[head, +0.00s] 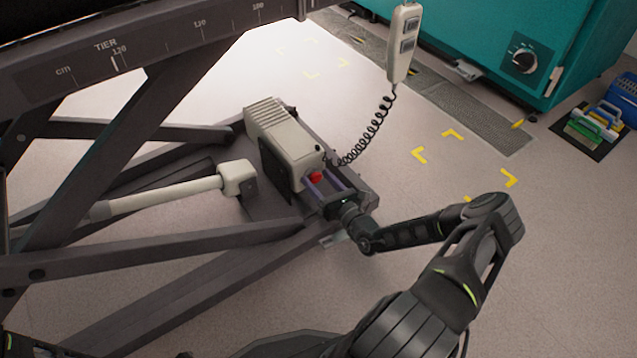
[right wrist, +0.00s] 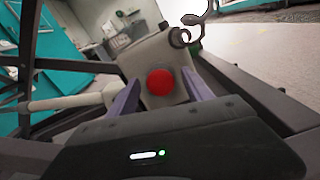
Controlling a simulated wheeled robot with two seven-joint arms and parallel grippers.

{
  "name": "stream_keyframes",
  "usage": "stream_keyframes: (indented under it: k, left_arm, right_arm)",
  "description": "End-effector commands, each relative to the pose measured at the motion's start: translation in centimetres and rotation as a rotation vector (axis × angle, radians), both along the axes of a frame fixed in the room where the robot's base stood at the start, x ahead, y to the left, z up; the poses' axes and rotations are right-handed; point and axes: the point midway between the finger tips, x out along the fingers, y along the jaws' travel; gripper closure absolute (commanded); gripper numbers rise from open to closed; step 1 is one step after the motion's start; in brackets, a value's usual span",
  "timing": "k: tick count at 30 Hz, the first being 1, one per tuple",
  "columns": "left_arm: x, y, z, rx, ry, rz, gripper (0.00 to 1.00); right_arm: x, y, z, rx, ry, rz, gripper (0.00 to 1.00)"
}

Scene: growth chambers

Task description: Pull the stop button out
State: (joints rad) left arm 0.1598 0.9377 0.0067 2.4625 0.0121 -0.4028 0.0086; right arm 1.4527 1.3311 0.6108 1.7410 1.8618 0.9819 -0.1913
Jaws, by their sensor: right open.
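The red stop button (head: 315,177) is on the end face of a beige control box (head: 280,135) mounted low on the dark lift frame. In the right wrist view the button (right wrist: 160,81) shows as a round red cap in the middle. My right gripper (head: 322,182) is open, its two purple fingers pointing at the box's end face. In the right wrist view the fingers of my right gripper (right wrist: 158,95) stand left and right of the button, with a gap on each side. Whether the fingertips touch the box cannot be told. My left gripper is not in view.
A grey pendant (head: 403,45) hangs above on a coiled cord (head: 370,135) that runs down to the box. Dark frame beams (head: 170,245) and a beige actuator (head: 170,193) lie left of the box. A teal chamber (head: 480,40) stands at the back.

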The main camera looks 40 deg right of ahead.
Motion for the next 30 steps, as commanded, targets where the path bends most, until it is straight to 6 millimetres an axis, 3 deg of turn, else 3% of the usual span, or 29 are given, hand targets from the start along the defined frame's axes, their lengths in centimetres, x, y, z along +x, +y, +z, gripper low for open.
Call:
stream_keyframes:
  k: [9,30]
  left_arm:
    - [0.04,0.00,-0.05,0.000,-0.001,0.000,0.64]
    - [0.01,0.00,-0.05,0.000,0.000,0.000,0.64]
  right_arm:
    - [0.32,-0.01,0.05,0.000,0.000,0.000,0.42]
    - [0.29,0.03,0.04,0.001,0.001,0.001,0.99]
